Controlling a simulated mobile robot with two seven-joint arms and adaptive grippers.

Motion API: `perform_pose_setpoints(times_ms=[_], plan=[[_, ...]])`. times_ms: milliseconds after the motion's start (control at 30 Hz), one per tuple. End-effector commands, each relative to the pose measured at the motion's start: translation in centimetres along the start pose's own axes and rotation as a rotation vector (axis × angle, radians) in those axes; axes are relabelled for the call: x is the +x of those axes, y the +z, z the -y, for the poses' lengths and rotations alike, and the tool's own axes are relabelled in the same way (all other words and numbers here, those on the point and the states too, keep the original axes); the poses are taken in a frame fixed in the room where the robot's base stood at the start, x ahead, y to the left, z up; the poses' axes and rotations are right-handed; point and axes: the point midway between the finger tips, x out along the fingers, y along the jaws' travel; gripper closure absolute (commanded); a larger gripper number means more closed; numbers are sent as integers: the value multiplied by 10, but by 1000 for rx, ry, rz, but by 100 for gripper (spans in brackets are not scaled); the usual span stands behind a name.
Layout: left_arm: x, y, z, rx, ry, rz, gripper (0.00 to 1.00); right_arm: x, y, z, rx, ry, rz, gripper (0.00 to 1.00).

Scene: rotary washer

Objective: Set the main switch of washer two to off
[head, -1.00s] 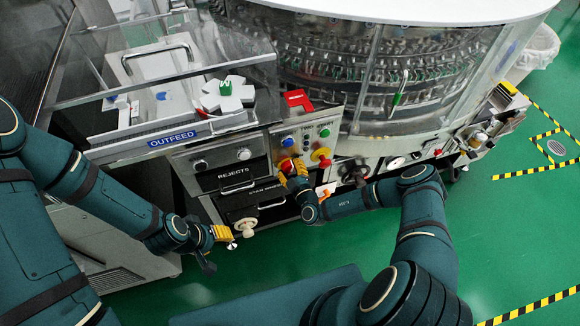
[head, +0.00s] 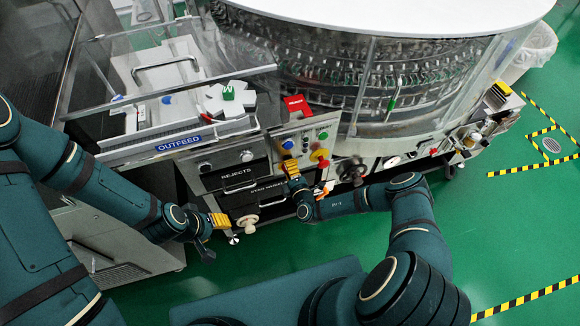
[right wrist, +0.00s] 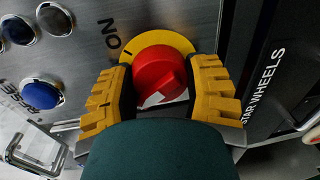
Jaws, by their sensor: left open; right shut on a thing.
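The main switch is a red rotary knob (right wrist: 158,72) on a yellow disc (right wrist: 178,40) in the right wrist view. An ON label and a black tick lie at the disc's upper left; a white mark shows on the knob's near side. My right gripper (right wrist: 160,90) has its yellow fingers on both sides of the knob, shut on it. In the head view my right gripper (head: 291,168) is at the control panel below the blue button, hiding the switch. My left gripper (head: 221,222) is open and empty, left of a pale knob (head: 246,222).
A red knob on a yellow disc (head: 319,156) sits right of my right gripper. The blue button (right wrist: 41,95) is left of the switch. The STAR WHEELS drawer (right wrist: 265,80) lies to its right.

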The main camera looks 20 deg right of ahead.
Motion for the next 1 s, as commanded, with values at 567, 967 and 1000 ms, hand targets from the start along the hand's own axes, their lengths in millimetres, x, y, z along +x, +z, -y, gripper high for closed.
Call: perform_pose_setpoints(times_ms=[567,967,1000], plan=[[-13,-1,-4,0,3,1,53,2,4,-4,-204,6,29,84],[-13,-1,-4,0,2,1,53,3,4,-5,-207,7,30,42],[-13,-1,-4,0,2,1,53,3,4,-4,-207,7,30,28]])
